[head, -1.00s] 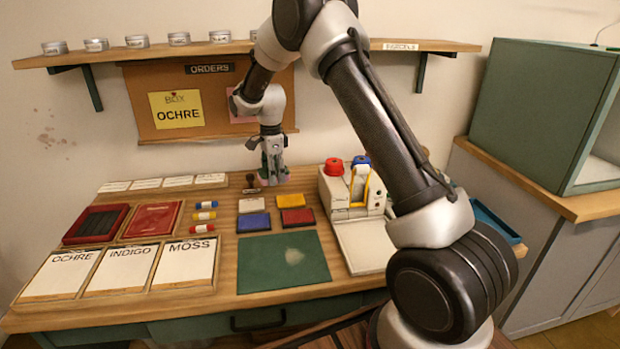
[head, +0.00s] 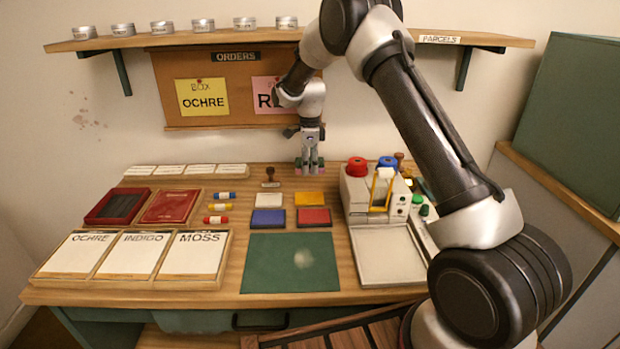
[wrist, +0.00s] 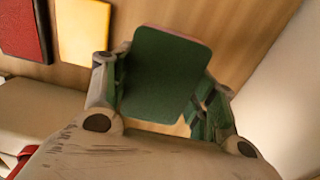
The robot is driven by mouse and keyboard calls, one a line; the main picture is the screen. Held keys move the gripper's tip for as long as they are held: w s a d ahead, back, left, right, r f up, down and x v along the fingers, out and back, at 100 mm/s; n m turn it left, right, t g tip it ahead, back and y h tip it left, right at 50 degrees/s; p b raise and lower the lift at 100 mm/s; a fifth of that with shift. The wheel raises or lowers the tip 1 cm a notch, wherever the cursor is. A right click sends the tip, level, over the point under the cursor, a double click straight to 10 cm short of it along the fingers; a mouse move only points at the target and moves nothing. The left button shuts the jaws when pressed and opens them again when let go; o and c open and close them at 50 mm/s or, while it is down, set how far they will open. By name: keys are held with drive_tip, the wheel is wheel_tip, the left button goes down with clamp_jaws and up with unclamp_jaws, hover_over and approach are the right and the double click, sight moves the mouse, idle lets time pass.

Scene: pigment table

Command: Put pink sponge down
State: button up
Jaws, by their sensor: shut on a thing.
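My gripper (head: 310,166) is near the back of the wooden table, right of the wooden-handled stamp. In the wrist view, my gripper (wrist: 160,95) is shut on the pink sponge (wrist: 163,72). The sponge shows a flat dark green face with a thin pink edge at its far side. In the head view the fingers hide most of the sponge, and only small pinkish bits show at the fingertips. I cannot tell whether the sponge touches the table.
Yellow (head: 310,198), red (head: 314,216), blue (head: 268,217) and white pads lie in front of my gripper. The stamp (head: 270,178) stands to its left. A white machine (head: 375,200) with red and blue knobs stands to its right.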

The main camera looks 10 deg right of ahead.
sight(309, 182)
drive_tip(key=shift+f, duration=2.4)
drive_tip(key=shift+f, duration=0.15)
drive_tip(key=o, duration=1.1)
drive_tip(key=shift+o, duration=0.2)
wheel_tip(309, 182, up, 8)
drive_tip(key=shift+f, duration=0.1)
